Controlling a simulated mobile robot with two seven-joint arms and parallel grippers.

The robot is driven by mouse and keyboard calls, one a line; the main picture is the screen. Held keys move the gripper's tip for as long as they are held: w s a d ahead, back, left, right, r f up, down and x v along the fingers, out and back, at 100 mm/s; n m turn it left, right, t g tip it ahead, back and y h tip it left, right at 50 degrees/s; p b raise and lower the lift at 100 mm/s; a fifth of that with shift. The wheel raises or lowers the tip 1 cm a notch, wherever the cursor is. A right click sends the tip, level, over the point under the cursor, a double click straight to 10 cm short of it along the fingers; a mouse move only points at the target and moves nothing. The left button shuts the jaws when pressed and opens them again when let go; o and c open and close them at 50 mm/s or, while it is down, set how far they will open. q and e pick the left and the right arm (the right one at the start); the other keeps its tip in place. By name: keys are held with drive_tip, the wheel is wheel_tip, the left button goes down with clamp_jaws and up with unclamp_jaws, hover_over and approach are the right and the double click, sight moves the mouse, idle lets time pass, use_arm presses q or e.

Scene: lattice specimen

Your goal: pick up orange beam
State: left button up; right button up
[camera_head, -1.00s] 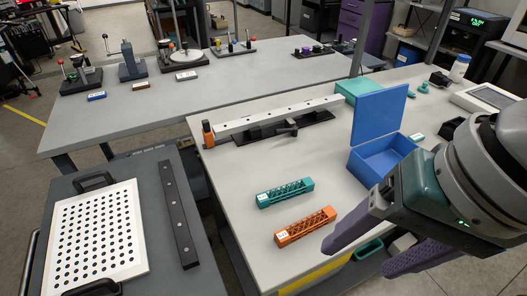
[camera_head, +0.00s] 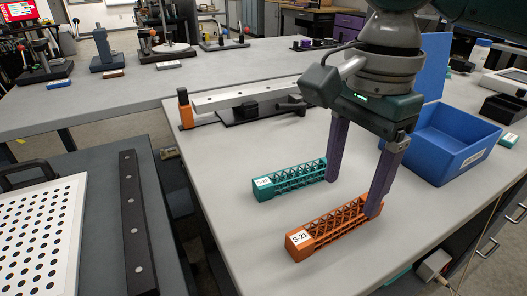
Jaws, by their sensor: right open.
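The orange beam (camera_head: 332,226), a lattice bar with a white label at its near left end, lies on the grey table. A teal beam (camera_head: 292,179) of the same kind lies just behind it, roughly parallel. My right gripper (camera_head: 352,195) points down over the right ends of the two beams, jaws spread wide and empty. One purple finger is by the right end of the teal beam; the other is in front of the right end of the orange beam and hides part of it. Whether either finger touches a beam I cannot tell. My left gripper is not in view.
A blue open box (camera_head: 455,150) with a raised lid stands right of my right gripper. A metal rail on a black base (camera_head: 255,112) lies behind the beams. A white perforated plate (camera_head: 40,240) and a black bar (camera_head: 137,225) are at left. The table front is clear.

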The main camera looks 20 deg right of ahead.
sight(339, 217)
wheel_tip(339, 217, down, 6)
drive_tip(key=shift+w+a+b, duration=0.1)
drive_tip(key=shift+w+b, duration=0.05)
drive_tip(key=shift+b, duration=0.45)
drive_tip(key=shift+c, duration=0.4)
clamp_jaws()
